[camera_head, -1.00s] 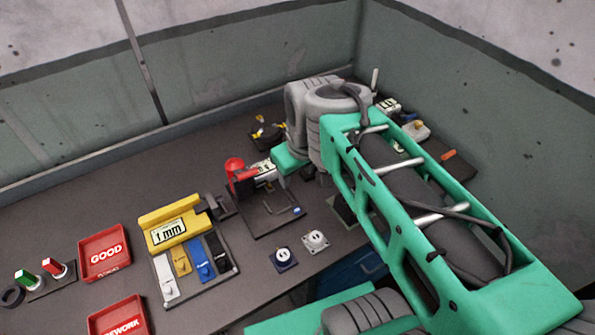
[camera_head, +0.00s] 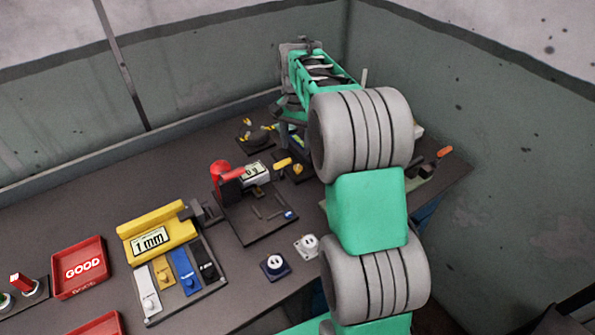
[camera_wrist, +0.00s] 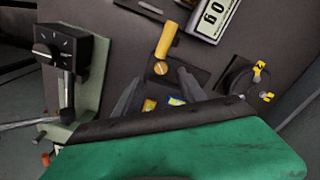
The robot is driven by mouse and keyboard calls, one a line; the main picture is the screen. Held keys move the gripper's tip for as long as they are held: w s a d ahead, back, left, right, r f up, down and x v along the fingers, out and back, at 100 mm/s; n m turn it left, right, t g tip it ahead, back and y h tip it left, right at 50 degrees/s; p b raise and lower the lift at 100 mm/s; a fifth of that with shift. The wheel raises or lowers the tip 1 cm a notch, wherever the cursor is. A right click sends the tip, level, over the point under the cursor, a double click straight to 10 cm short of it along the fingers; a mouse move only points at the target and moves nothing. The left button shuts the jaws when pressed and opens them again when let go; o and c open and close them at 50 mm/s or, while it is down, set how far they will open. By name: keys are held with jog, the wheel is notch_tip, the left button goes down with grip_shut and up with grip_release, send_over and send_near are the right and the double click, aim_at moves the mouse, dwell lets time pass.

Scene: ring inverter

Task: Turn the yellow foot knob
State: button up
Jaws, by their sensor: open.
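A yellow lever (camera_wrist: 168,40) with a round brass-yellow knob (camera_wrist: 160,68) at its near end stands on a dark plate in the wrist view. The lever also shows in the head view (camera_head: 283,162), right of the grey display. A black round foot (camera_wrist: 245,80) with yellow parts (camera_wrist: 262,72) lies to the right. I cannot tell for certain which is the foot knob. My gripper (camera_wrist: 160,78) is open and empty, its dark fingers on either side of the brass-yellow knob in the picture. Contact cannot be judged. In the head view my arm mostly hides the gripper.
A black dial box (camera_wrist: 60,45) on a green base stands left of my gripper in the wrist view. A display unit (camera_wrist: 212,18) is beyond the lever. A yellow 1 mm gauge (camera_head: 150,240), a red clamp (camera_head: 222,172) and a red GOOD tray (camera_head: 80,266) occupy the bench.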

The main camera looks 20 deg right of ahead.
aim_at(298, 166)
jog(key=shift+w+d+f+m, duration=0.25)
jog(key=shift+w+f, duration=0.05)
jog(key=shift+f, duration=0.25)
jog(key=shift+w+d+f+m, duration=0.25)
jog(key=shift+f, duration=0.3)
notch_tip(298, 166, down, 7)
jog(key=shift+f+p, duration=0.1)
jog(key=shift+p, duration=0.5)
jog(key=shift+a, duration=0.1)
jog(key=shift+c, duration=0.2)
grip_shut()
